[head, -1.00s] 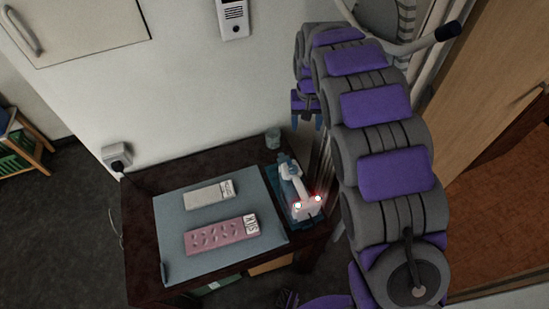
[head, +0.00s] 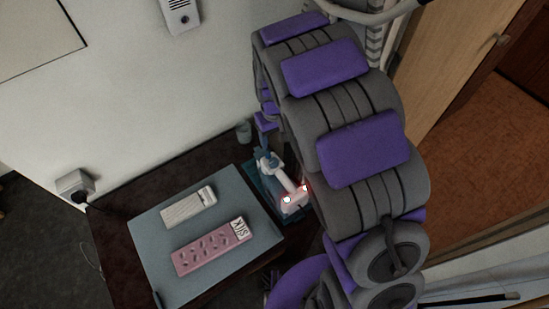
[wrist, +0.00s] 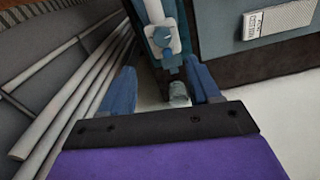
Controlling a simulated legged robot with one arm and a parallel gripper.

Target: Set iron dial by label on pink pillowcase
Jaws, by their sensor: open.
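The pink folded pillowcase (head: 200,252) lies on the blue-grey ironing mat, with a white label (head: 239,229) at its right end that appears to read SILK. The white iron (head: 290,193) stands right of the mat on a blue-teal base, with red-glowing lights at its near end. In the wrist view the iron (wrist: 157,12) is at the top centre, with a round blue dial (wrist: 163,37) on it. My gripper (wrist: 160,88) is open and empty, its blue fingers apart below the dial in that view. My arm hides most of the gripper in the head view.
A white folded cloth (head: 188,209) with a label lies behind the pillowcase. A small glass (head: 243,131) stands at the table's back corner, and also shows between my fingers (wrist: 178,93). Pale rails (wrist: 75,85) run close on the left in the wrist view.

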